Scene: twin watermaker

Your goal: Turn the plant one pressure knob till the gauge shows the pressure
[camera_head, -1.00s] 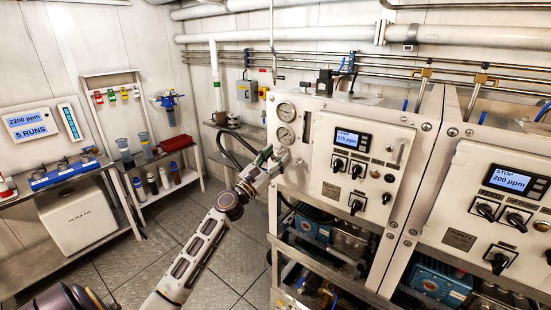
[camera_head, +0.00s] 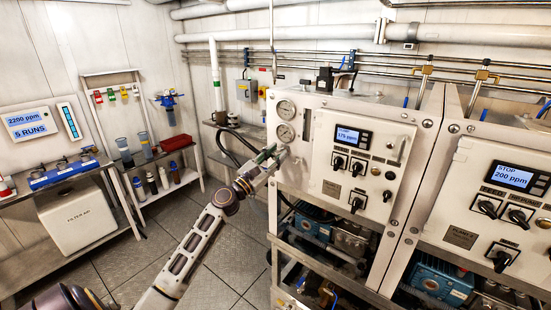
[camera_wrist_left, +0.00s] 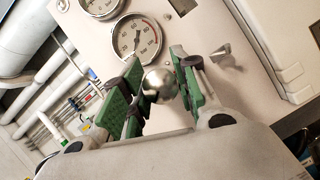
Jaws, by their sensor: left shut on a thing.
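The pressure knob (camera_wrist_left: 160,84) is a round shiny metal ball on the plant one panel (camera_head: 322,160). In the left wrist view it sits between the green finger pads of my left gripper (camera_wrist_left: 158,92), which is shut on it. In the head view my left gripper (camera_head: 267,159) is at the panel's left edge, just below two round gauges, and covers the knob. The lower gauge (camera_head: 284,132) also shows in the left wrist view (camera_wrist_left: 137,38), with a dark needle and a red arc; its exact reading is too small to tell. My right gripper is not in view.
The plant one display (camera_head: 348,137) and several black switches are right of the gripper. A second panel (camera_head: 465,200) stands farther right. A shelf with bottles (camera_head: 163,178) is at the left. The floor (camera_head: 205,260) around my arm is clear.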

